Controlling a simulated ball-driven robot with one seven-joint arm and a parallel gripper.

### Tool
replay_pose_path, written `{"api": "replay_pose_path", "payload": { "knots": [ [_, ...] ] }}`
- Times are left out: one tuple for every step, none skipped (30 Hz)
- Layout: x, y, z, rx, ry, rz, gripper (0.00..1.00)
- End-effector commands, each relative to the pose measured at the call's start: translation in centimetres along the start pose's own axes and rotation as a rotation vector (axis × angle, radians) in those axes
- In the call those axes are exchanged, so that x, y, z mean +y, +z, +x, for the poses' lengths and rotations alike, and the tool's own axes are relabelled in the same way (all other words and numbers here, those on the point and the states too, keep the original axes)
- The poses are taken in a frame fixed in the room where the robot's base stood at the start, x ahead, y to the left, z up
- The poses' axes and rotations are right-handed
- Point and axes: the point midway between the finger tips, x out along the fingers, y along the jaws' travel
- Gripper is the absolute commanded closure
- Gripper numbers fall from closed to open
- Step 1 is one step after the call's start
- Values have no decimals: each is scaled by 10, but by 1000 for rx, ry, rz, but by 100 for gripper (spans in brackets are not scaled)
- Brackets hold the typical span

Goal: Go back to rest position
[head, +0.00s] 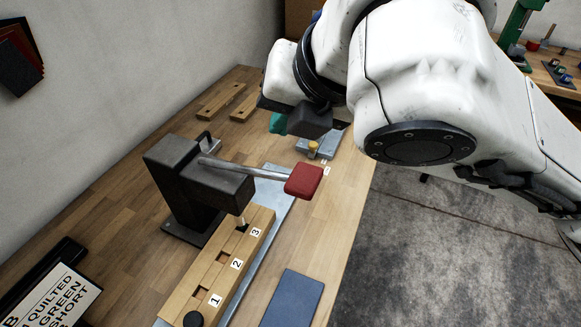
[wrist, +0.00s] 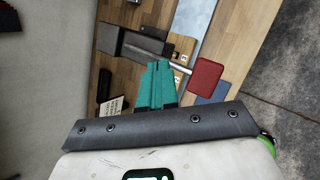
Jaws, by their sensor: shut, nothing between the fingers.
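My gripper (wrist: 158,66) shows its teal fingers closed together in the wrist view, with nothing between them. In the head view only a bit of the teal gripper (head: 278,124) shows below the dark wrist part of my white arm; the rest is hidden. It is over the workbench (head: 118,200), beyond the black press (head: 205,185) with its red-ended lever (head: 304,181). In the wrist view the fingers overlap the picture of the bench below the press (wrist: 130,42) and the red lever pad (wrist: 206,74).
A wooden block (head: 222,262) with slots marked 1, 2 and 3 lies under the press. A blue pad (head: 292,298) and a text sign (head: 55,298) lie nearer. Wooden strips (head: 222,100) lie at the back. Grey floor (head: 425,255) is open right of the bench.

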Motion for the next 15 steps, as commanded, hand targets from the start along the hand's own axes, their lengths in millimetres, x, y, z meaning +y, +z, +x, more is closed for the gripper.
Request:
{"api": "replay_pose_path", "payload": {
  "knots": [
    [0,0,0,0,0,0,100],
    [0,0,0,0,0,0,100],
    [0,0,0,0,0,0,100],
    [0,0,0,0,0,0,100],
    [0,0,0,0,0,0,100],
    [0,0,0,0,0,0,100],
    [0,0,0,0,0,0,100],
    [0,0,0,0,0,0,100],
    [0,0,0,0,0,0,100],
    [0,0,0,0,0,0,100],
    [0,0,0,0,2,2,100],
    [1,0,0,-1,11,16,100],
    [3,0,0,-2,22,32,100],
    [4,1,0,-4,37,56,100],
    [7,2,0,-9,63,99,100]
  ]
}}
